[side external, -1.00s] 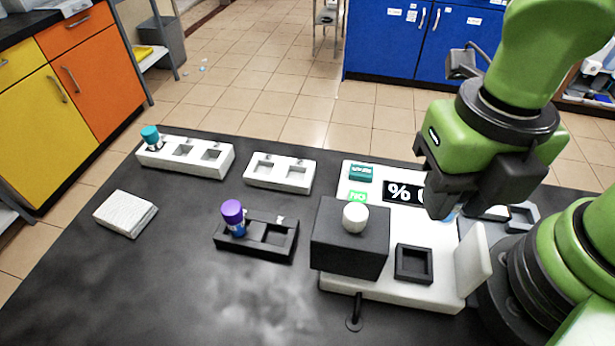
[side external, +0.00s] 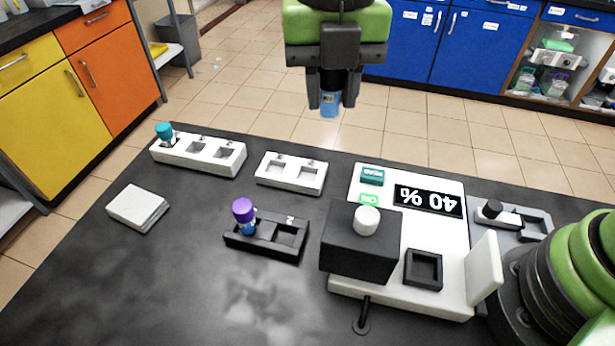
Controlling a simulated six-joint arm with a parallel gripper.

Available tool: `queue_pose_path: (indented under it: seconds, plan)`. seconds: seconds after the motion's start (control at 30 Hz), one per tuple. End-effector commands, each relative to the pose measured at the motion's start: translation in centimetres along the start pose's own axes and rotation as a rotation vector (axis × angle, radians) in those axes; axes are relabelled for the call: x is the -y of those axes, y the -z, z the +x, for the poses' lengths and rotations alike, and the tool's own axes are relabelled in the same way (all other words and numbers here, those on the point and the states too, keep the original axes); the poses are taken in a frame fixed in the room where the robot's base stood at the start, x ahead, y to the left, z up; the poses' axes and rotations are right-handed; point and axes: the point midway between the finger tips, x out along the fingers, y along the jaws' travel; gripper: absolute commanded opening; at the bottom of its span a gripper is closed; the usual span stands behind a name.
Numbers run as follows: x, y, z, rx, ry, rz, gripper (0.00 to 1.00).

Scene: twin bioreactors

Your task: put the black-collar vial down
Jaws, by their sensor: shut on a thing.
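My gripper (side external: 328,100) is in the upper middle of the side external view, raised above the far edge of the table. It is shut on a vial with blue contents (side external: 330,104), which hangs upright between the fingers. The fingers hide the vial's top, so I cannot see its collar colour. The vial is apart from every rack.
A white three-slot rack (side external: 197,165) has a teal-capped vial (side external: 165,132) at its left end. A white two-slot rack (side external: 291,182) is empty. A black two-slot rack (side external: 262,247) holds a purple-capped vial (side external: 243,212); its right slot is empty. A white device (side external: 400,295) reads 40 %.

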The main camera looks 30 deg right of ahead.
Motion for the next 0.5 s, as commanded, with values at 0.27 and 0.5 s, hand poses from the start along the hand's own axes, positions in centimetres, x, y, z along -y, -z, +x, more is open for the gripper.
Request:
queue_pose_path:
  seconds: [0.27,0.5]
  plan:
    - [-1.7,-4.9,0.7,-0.001,-0.006,0.007,0.03]
    - [-2.1,-7.1,1.7,-0.005,-0.008,0.009,0.03]
